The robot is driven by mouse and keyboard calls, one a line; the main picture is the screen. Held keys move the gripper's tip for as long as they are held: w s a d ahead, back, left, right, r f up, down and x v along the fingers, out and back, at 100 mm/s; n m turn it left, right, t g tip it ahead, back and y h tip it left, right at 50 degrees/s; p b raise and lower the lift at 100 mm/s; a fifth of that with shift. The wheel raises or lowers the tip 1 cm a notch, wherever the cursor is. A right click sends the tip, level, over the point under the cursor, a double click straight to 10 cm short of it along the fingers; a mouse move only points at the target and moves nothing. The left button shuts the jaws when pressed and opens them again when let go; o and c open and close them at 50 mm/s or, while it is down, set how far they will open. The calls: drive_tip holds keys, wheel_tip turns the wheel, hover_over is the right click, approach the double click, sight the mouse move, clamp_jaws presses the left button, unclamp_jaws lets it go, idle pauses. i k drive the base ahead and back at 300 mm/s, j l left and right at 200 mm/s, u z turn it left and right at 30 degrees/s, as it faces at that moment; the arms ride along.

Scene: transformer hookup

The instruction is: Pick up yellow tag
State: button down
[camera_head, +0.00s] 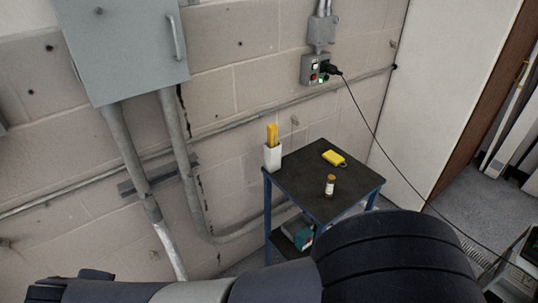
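The yellow tag (333,157) lies flat on the dark top of a small blue-framed table (305,186), toward its back right. A small ring or loop shows at its right end. A white holder (272,157) with yellow sticks in it stands at the table's back left corner. A small bottle with an orange-brown cap (330,186) stands upright in front of the tag. My dark arm crosses the bottom of the view, in front of the table. My gripper does not show.
A grey cabinet (122,45) with conduits hangs on the block wall at left. A black cable (365,135) runs from a plug in the wall outlet box (314,69) down to the right. A teal item (299,233) sits on the table's lower shelf.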

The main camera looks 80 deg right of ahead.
sight(331, 156)
drive_tip(key=z, duration=3.55)
drive_tip(key=i+l+u, duration=0.25)
drive_tip(key=l, duration=0.15)
drive_tip(key=i+l+u, duration=0.25)
drive_tip(key=l, duration=0.15)
drive_tip(key=l+u, duration=0.3)
drive_tip(key=i+l+u, duration=0.25)
drive_tip(key=l, duration=0.35)
drive_tip(key=l+u, duration=0.25)
drive_tip(key=l, duration=0.25)
drive_tip(key=i+l+u, duration=0.15)
drive_tip(key=l+u, duration=0.15)
